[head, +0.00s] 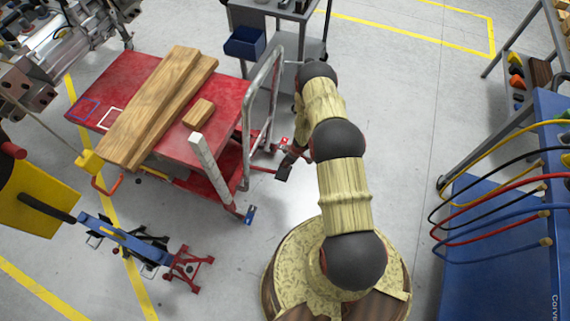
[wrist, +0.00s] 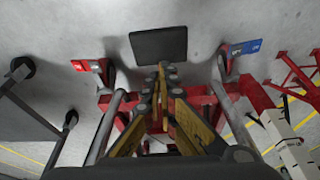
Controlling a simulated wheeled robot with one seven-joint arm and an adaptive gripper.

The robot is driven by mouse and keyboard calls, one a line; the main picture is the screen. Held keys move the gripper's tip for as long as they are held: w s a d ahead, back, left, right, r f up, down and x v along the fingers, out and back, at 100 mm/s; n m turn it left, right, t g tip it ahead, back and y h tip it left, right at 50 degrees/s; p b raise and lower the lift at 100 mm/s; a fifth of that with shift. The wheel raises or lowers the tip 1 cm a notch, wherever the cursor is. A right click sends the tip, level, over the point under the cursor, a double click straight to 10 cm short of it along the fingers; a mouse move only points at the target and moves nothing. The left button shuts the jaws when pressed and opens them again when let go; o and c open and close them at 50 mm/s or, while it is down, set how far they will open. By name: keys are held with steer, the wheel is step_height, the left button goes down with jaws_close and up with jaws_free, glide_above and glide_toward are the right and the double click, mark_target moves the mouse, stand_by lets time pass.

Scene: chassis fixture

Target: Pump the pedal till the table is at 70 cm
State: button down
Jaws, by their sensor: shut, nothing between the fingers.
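The lift table is a cart with a red top (head: 228,88). The pedal is a dark flat pad (head: 283,174) on a red lever low at the cart's handle end. In the wrist view the pad (wrist: 158,44) lies just beyond my fingertips. My gripper (wrist: 163,70) is shut and empty, pointing toward the pad; I cannot tell whether it touches. In the head view my gripper is small, close to the pedal. A pale upright post (head: 210,165) stands beside the table; any height marks on it are too small to read.
Wooden planks (head: 150,105) and a small wood block (head: 199,113) lie on the top. A grey push handle (head: 265,100) rises near my arm. A red tab (wrist: 80,65) and a blue tab (wrist: 246,47) flank the pedal at the casters.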

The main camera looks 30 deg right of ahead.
step_height(320, 180, down, 16)
steer(key=b, duration=0.9)
step_height(320, 180, up, 17)
steer(key=p, duration=0.9)
steer(key=shift+f, duration=0.2)
steer(key=shift+r+p, duration=0.3)
steer(key=shift+p, duration=0.1)
stand_by(0.3)
steer(key=shift+r, duration=0.25)
stand_by(2.0)
steer(key=shift+f, duration=0.1)
